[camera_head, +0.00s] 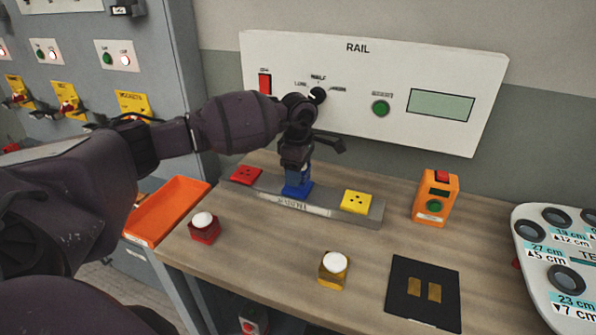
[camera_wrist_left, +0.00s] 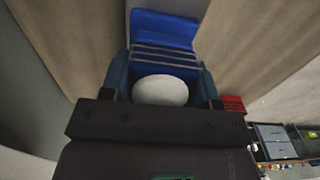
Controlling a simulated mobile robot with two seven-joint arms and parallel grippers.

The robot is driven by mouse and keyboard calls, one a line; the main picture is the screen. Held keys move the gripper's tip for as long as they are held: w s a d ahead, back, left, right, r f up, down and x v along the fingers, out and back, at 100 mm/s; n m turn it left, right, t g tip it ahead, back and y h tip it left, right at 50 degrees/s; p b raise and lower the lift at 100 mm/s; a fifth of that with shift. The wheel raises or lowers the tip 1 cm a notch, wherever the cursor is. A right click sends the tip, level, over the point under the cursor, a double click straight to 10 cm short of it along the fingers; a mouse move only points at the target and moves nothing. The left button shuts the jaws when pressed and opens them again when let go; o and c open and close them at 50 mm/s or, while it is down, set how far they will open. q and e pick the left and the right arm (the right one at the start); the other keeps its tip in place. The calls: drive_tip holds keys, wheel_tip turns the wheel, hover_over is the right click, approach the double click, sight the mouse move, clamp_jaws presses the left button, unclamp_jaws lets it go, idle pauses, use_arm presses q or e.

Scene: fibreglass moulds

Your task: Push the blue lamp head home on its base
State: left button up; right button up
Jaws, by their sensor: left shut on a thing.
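The blue lamp head, with a white dome (camera_wrist_left: 160,91), is between the fingers of my left gripper (camera_head: 297,163), which is shut on it. The left gripper also shows in the left wrist view (camera_wrist_left: 161,88). The blue base (camera_head: 297,190) stands in the middle of a grey rail strip (camera_head: 331,206), directly under the gripper; it also shows beyond the dome in the wrist view (camera_wrist_left: 164,27). The gripper hides most of the lamp head in the head view. I cannot tell whether a gap is left between head and base. My right gripper is not in view.
A red base (camera_head: 246,175) and a yellow base (camera_head: 356,202) flank the blue one. A red lamp head (camera_head: 204,228) and a yellow lamp head (camera_head: 333,269) stand on the table. An orange tray (camera_head: 187,190), orange button box (camera_head: 435,199) and black mat (camera_head: 422,318) lie around.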

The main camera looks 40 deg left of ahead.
use_arm(q)
drive_tip(key=shift+f, duration=0.3)
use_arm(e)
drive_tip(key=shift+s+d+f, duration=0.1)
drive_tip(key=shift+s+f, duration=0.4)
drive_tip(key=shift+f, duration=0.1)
use_arm(q)
drive_tip(key=shift+f+b, duration=0.25)
drive_tip(key=shift+b, duration=0.05)
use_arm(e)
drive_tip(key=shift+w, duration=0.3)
use_arm(q)
drive_tip(key=o, duration=1)
drive_tip(key=shift+c, duration=0.2)
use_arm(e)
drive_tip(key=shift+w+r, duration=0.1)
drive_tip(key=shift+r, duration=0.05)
